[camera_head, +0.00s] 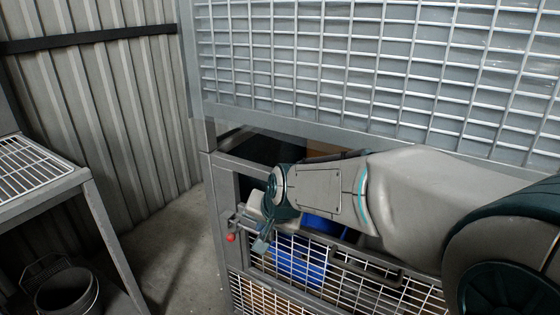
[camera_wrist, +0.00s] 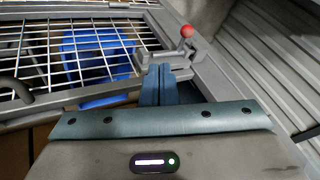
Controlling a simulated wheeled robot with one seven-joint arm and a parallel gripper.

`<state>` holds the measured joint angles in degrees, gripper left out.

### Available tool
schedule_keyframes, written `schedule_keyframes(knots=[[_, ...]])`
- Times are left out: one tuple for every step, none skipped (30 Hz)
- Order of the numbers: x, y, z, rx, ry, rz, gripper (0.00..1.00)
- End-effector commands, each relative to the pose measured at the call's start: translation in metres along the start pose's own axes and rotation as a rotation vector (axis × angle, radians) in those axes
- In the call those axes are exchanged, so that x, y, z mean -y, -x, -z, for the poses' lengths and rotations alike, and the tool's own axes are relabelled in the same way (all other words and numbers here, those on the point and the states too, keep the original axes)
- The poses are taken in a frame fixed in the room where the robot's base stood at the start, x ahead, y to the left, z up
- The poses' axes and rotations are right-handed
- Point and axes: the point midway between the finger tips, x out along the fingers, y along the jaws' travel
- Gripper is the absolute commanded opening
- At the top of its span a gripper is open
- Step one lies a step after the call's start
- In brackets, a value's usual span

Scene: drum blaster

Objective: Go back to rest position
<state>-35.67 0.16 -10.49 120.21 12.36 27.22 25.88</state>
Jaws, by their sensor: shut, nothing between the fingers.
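My arm reaches in from the right in the head view, in front of a grey mesh cabinet (camera_head: 218,235). My gripper (camera_head: 262,242) is at the cabinet's left side, close to a metal latch with a red ball knob (camera_head: 230,238). In the wrist view my gripper's blue-grey fingers (camera_wrist: 163,72) are together with nothing between them. The latch bar (camera_wrist: 180,58) lies just beyond the fingertips, and the red knob (camera_wrist: 187,31) stands up past it. I cannot tell whether the fingertips touch the latch.
A large mesh panel (camera_head: 360,75) slopes above my arm. A metal bench (camera_head: 85,180) with a wire grate stands left, with a dark bin (camera_head: 68,290) below. Bare floor (camera_head: 175,250) lies between bench and cabinet.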

Motion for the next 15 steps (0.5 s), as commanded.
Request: schedule_keyframes(knots=[[-0.002,0.012,0.004,0.0,0.001,-0.006,0.0],[-0.004,0.02,0.006,0.001,0.004,-0.01,0.0],[-0.009,0.032,0.009,0.003,0.009,-0.019,0.0],[-0.014,0.042,0.01,0.008,0.014,-0.028,0.0],[-0.018,0.054,0.012,0.01,0.02,-0.038,0.0],[-0.026,0.07,0.014,0.016,0.029,-0.053,0.0],[-0.032,0.083,0.015,0.021,0.036,-0.065,0.0],[-0.038,0.095,0.016,0.026,0.044,-0.077,0.0],[-0.046,0.112,0.016,0.034,0.056,-0.094,0.0],[-0.052,0.123,0.015,0.04,0.063,-0.107,0.0],[-0.057,0.135,0.015,0.046,0.072,-0.119,0.0],[-0.065,0.15,0.014,0.055,0.082,-0.137,0.0],[-0.07,0.162,0.013,0.061,0.092,-0.149,0.0],[-0.075,0.174,0.011,0.068,0.098,-0.162,0.0],[-0.082,0.189,0.009,0.077,0.109,-0.18,0.0]])
